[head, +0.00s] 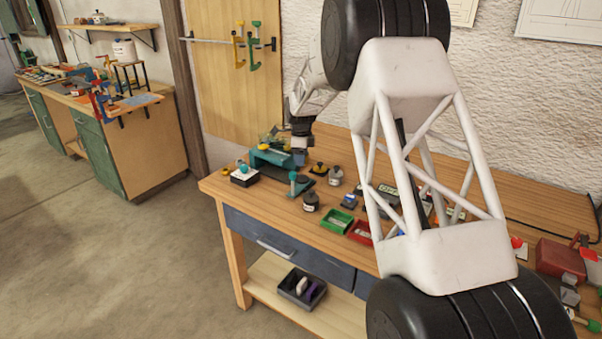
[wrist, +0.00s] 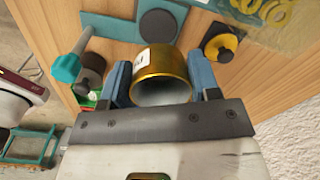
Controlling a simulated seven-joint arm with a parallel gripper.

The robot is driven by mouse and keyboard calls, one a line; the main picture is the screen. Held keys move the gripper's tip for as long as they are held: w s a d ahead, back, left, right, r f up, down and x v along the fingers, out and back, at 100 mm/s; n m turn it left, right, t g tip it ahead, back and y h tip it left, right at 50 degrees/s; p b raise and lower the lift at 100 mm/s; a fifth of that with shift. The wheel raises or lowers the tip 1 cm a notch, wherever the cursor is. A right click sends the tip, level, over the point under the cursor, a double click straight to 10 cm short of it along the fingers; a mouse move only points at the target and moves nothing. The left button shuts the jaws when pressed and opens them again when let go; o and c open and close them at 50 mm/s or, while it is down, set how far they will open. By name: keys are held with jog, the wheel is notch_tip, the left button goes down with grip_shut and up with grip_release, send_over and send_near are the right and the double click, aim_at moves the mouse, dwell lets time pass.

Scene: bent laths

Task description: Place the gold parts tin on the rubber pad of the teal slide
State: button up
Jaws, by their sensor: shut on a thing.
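The gold parts tin (wrist: 162,66) is between the two blue fingers of my gripper (wrist: 158,63) in the wrist view, its open rim facing the camera. My gripper is shut on it; a white label shows on its side. In the head view my gripper (head: 300,150) is over the back left of the bench; I cannot make out the tin there. Teal flat parts lie past the tin in the wrist view, seemingly the teal slide (wrist: 118,27), with a dark round pad (wrist: 158,25) on it. The tin hides part of what lies beneath, so its height above is unclear.
A teal knob (wrist: 66,68) on a rod stands left of the tin, with a dark jar (wrist: 90,68) beside it. A yellow-and-black knob (wrist: 222,42) is to the right. Green (head: 340,222) and red (head: 361,232) trays stand further along the bench (head: 222,188).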

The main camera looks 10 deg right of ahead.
aim_at(301, 178)
jog(key=shift+f, duration=0.7)
jog(key=shift+f, duration=2.5)
jog(key=shift+f, duration=0.15)
jog(key=o, duration=0.9)
jog(key=shift+o, duration=0.2)
notch_tip(301, 178, up, 12)
jog(key=shift+s+r, duration=0.15)
